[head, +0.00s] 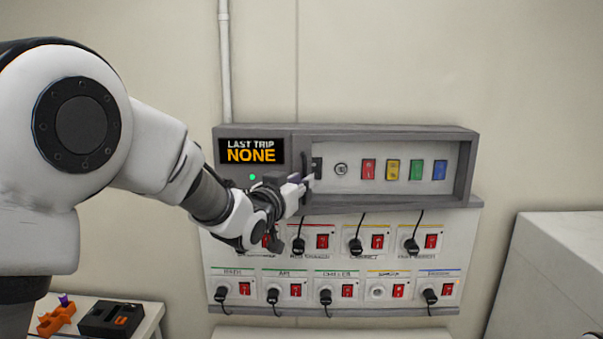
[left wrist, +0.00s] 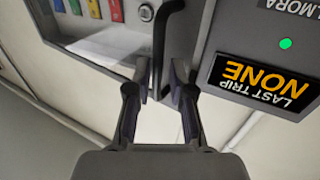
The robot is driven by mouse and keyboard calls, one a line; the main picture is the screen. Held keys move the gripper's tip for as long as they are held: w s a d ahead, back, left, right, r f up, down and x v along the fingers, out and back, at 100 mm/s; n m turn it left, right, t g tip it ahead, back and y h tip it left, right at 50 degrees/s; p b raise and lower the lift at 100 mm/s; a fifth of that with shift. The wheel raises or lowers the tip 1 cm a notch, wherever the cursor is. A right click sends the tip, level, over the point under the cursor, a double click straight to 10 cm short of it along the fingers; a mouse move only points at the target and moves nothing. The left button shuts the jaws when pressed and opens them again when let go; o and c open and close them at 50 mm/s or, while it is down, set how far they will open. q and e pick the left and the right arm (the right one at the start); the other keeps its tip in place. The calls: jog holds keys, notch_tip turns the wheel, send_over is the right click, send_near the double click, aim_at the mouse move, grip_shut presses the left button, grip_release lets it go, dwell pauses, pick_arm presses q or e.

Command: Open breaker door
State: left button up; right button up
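The grey breaker box (head: 390,131) is mounted on the wall. Its framed front shows a row of coloured switches, and the door appears closed, with what looks like a clear pane. A dark upright handle (left wrist: 166,40) is at the end of the front nearest the display; in the head view it is partly hidden by my gripper. My left gripper (head: 303,183) is at this handle, just below the display's level. In the left wrist view its fingers (left wrist: 163,90) are apart, with the handle's lower end between them; I cannot tell whether they touch it.
A display (head: 252,151) reading "LAST TRIP NONE" and a green light are beside the handle. Below is a panel of red switches and plugs with cords (head: 375,294). A table (head: 150,316) with orange and black items stands lower left. A white block (head: 560,270) stands at right.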

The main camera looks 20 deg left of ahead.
pick_arm(q)
jog(key=shift+w+d+r, duration=0.25)
jog(key=shift+w+d, duration=0.05)
jog(key=shift+d, duration=0.3)
grip_shut()
jog(key=shift+a+f, duration=0.1)
jog(key=shift+a, duration=0.05)
jog(key=shift+s+f, duration=0.1)
jog(key=shift+s, duration=0.15)
